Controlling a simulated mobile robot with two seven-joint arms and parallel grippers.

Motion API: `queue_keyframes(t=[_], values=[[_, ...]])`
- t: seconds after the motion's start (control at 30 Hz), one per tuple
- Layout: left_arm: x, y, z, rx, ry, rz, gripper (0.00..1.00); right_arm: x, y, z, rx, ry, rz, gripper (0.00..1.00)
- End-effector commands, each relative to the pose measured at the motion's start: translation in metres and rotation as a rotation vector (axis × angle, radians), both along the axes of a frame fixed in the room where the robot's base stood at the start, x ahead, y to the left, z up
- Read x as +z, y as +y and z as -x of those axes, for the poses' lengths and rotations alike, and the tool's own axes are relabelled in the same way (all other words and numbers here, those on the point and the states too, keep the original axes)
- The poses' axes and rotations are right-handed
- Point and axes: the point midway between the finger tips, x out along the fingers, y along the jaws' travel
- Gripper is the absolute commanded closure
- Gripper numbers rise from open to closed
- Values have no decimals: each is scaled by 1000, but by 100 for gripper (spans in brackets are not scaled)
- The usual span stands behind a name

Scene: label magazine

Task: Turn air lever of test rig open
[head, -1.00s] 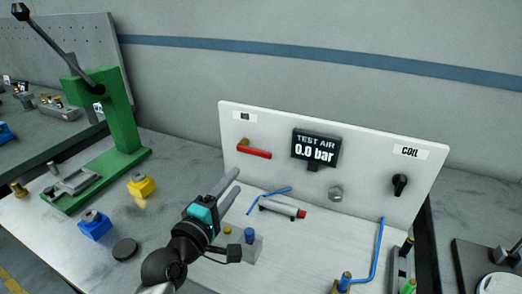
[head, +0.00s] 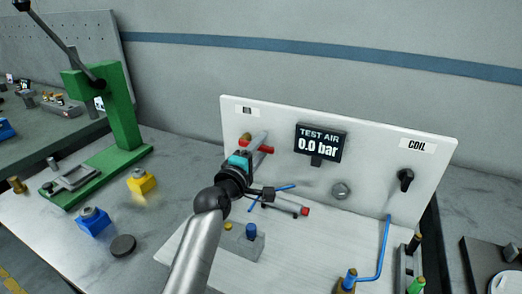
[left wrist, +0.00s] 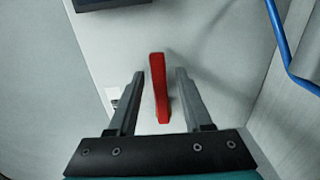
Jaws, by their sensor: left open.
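The red air lever (head: 262,148) is on the white panel of the test rig (head: 375,165), left of the display (head: 319,143), which reads "TEST AIR 0.0 bar". The lever points right from its brass pivot (head: 245,136), and my gripper covers part of it in the head view. My left gripper (head: 257,141) is at the lever. In the left wrist view the red lever (left wrist: 159,88) lies between the two open fingers (left wrist: 158,78), with a gap on each side. My right gripper is not in view.
A black coil knob (head: 405,178) and a round fitting (head: 341,190) are on the panel to the right. Blue tubing (head: 383,250) rises at the right. A green press (head: 120,120), a yellow block (head: 141,181) and a blue block (head: 94,221) stand left.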

Motion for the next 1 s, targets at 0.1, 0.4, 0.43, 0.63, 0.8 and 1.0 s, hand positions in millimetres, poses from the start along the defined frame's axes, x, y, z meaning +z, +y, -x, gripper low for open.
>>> queue_keyframes(t=[0.1, 0.4, 0.43, 0.63, 0.8, 1.0], values=[[0, -1, -3, 0, 0, 0, 50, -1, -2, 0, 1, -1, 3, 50], [0, -2, -3, 0, 0, 0, 54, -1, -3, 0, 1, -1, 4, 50], [0, -2, -3, 0, 0, 0, 58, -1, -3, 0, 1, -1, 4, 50], [0, -2, -3, 0, 0, 0, 80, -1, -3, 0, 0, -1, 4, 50], [0, -2, -3, 0, 0, 0, 100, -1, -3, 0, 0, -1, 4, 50], [0, -2, -3, 0, 0, 0, 100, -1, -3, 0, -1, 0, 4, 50]])
